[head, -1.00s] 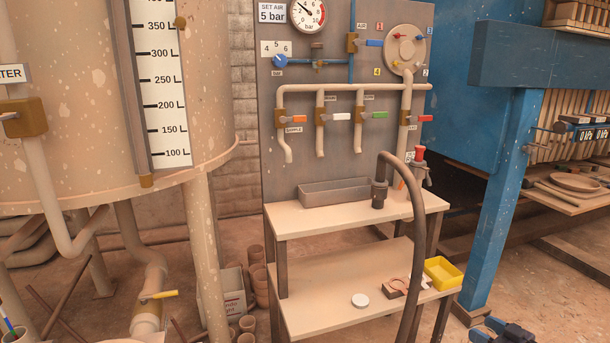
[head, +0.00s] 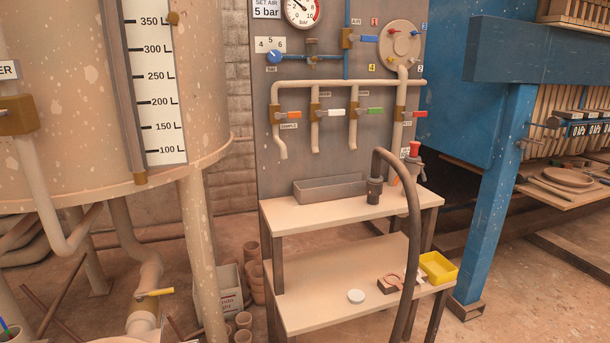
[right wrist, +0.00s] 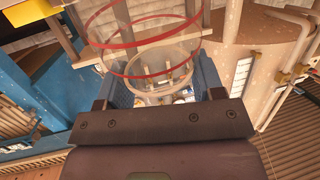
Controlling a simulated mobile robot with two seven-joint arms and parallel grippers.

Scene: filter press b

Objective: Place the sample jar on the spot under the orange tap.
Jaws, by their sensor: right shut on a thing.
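The sample jar (right wrist: 150,55) is clear with red rings, and I see through it in the right wrist view. My right gripper (right wrist: 165,88) is shut on it, with a blue finger at each side. Neither gripper nor jar shows in the head view. An orange tap (head: 289,114) sits at the left of a pipe row on the grey panel, above a label that seems to read SAMPLE. Its spout points down over the upper bench shelf (head: 285,218). Another orange-red handle (head: 415,114) is at the row's right end. No marked spot can be made out.
A grey trough (head: 330,188) stands at the back of the upper shelf. A dark hose (head: 414,230) arches in front of the bench's right side. A blue post (head: 497,190) stands right.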

